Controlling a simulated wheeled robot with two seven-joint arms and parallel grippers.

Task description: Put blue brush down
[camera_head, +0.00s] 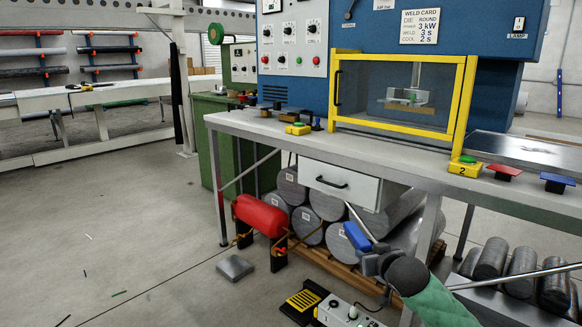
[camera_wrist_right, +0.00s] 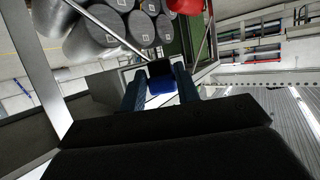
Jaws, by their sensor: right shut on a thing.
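My right gripper (camera_head: 372,257) is low in front of the workbench, below the white drawer. It is shut on the blue brush (camera_head: 357,236), whose blue block shows at the fingertips with a thin light rod rising from it. In the right wrist view the blue brush (camera_wrist_right: 160,87) sits between the two fingers of the right gripper (camera_wrist_right: 160,80), and a dark part shows just beyond it. The brush is in the air, apart from the bench top. My left gripper is not in view.
The grey workbench (camera_head: 290,135) carries a yellow-framed window box (camera_head: 400,95), yellow button boxes, a red pad (camera_head: 503,171) and a blue pad (camera_head: 557,181). A pedal (camera_head: 303,300) lies on the floor. The left floor is mostly clear.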

